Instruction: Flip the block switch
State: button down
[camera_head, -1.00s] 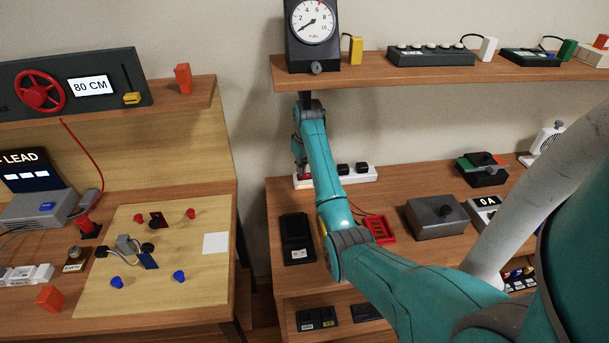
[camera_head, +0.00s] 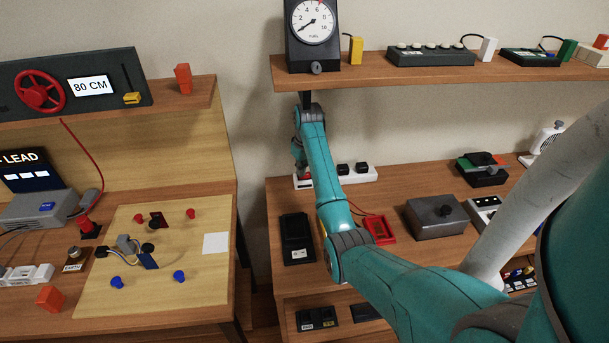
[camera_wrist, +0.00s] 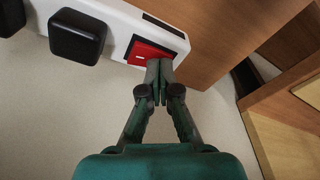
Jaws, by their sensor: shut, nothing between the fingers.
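The block is a white power strip (camera_head: 358,175) on the right-hand desk, against the wall, with black plugs in it. In the wrist view the same strip (camera_wrist: 115,15) crosses the top. Its red rocker switch (camera_wrist: 142,53) sits near one end, with a small white mark on it. My gripper (camera_wrist: 160,65) is shut and empty, its fingertips at the edge of the switch and covering part of it. I cannot tell whether they touch it. In the head view my gripper (camera_head: 300,172) is at the left end of the strip, mostly hidden by my arm.
A black plug (camera_wrist: 78,36) stands beside the switch. A shelf (camera_head: 420,70) with a gauge (camera_head: 314,22) overhangs the strip. A black tray (camera_head: 297,238), a red frame (camera_head: 379,229) and a grey box (camera_head: 436,216) lie on the desk. Bare wall is behind the strip.

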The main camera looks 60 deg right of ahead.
jog(key=shift+r, duration=3.5)
